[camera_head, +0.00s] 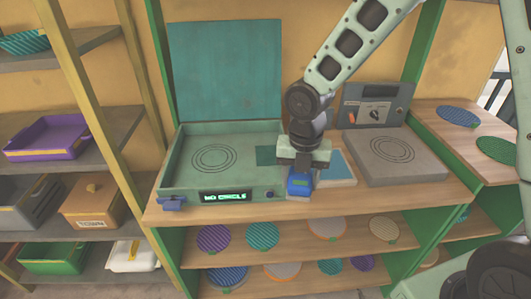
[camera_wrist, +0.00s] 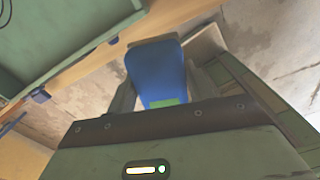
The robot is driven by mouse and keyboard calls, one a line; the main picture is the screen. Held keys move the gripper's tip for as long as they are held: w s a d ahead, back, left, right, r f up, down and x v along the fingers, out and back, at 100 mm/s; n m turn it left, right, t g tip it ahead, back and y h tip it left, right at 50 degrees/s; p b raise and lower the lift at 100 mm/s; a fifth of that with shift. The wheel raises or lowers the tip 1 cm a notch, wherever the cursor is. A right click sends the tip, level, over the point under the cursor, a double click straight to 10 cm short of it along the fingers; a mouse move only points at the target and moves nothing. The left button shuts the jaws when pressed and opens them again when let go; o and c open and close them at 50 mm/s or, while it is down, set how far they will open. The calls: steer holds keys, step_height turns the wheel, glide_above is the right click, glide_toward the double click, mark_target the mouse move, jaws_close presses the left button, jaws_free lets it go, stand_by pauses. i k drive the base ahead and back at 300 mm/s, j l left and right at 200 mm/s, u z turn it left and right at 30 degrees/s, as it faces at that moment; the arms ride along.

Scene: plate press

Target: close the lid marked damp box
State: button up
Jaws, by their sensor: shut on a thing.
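My gripper (camera_head: 300,176) is shut on a blue block-like thing (camera_wrist: 155,65) with a green patch, held at the front edge of the bench. In the wrist view the fingers clasp its sides. A green box (camera_head: 178,178) on the bench has a teal lid (camera_head: 226,75) standing upright at its back, open. Two rings are drawn on its floor, a lit display (camera_head: 223,196) is on its front, and a blue latch (camera_head: 172,203) is at its front left corner. I cannot read a damp box mark on any lid.
A grey device (camera_head: 395,160) with an upright panel stands right of my gripper. Patterned discs lie on the shelf (camera_head: 290,251) below. Left shelves hold a purple tray (camera_head: 47,137) and a brown lidded box (camera_head: 90,203).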

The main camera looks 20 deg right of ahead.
mark_target(268, 155)
steer(key=i, duration=0.85)
